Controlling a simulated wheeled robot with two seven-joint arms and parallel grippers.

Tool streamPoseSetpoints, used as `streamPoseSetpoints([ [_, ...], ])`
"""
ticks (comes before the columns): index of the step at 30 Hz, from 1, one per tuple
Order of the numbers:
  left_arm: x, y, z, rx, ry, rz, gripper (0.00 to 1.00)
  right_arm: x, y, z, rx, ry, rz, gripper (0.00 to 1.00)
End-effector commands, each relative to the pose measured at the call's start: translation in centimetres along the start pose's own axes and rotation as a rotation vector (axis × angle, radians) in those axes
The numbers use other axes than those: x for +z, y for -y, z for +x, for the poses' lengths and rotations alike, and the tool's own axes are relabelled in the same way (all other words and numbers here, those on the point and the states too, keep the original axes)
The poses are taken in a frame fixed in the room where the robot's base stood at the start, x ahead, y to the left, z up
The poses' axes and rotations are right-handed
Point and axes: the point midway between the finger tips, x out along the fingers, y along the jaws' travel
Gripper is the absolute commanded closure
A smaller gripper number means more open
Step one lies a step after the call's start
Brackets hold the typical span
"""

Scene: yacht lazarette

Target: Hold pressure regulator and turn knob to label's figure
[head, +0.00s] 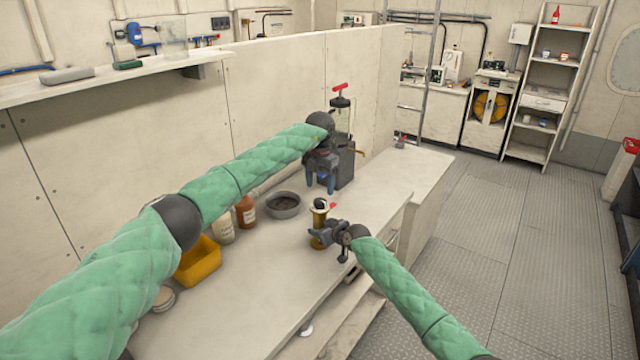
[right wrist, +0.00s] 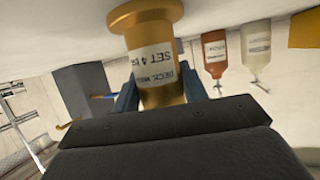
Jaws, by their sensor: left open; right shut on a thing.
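The brass pressure regulator (head: 319,217) is upright at the front of the counter, with a dark top and a small red part beside it. My right gripper (head: 318,238) is shut on its body. In the right wrist view the regulator (right wrist: 157,62) is upside down between the blue fingers, and its white label reads "SET 4" with the rest unclear. The knob's setting is too small to read. My left gripper (head: 320,184) is open and empty, pointing down, above and beyond the regulator.
A grey bowl (head: 283,205), a red-brown bottle (head: 246,211), a pale bottle (head: 222,226) and a yellow bin (head: 198,261) line the counter (head: 262,290) on the left. A dark box-shaped unit (head: 346,165) stands behind my left gripper. The counter to the right is clear.

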Motion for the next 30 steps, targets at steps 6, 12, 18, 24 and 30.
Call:
streamPoseSetpoints([
  [6, -0.1, 0.0, 0.5, -0.001, -0.004, -0.009, 0.35, 0.0, 0.0, 0.0, 0.0, 0.0, 0.0, 0.89],
  [12, -0.1, 0.1, 1.7, -0.001, -0.003, -0.009, 0.35, 0.0, 0.0, 0.0, 0.0, 0.0, 0.0, 0.89],
  [18, 0.0, 0.1, 3.2, -0.003, -0.002, -0.009, 0.35, 0.0, 0.0, 0.0, 0.0, 0.0, 0.0, 0.89],
  [24, -0.1, 0.1, 4.8, -0.002, -0.003, -0.009, 0.35, 0.0, 0.0, 0.0, 0.0, 0.0, 0.0, 0.89],
  [30, 0.0, 0.1, 6.3, -0.001, -0.003, -0.008, 0.35, 0.0, 0.0, 0.0, 0.0, 0.0, 0.0, 0.89],
])
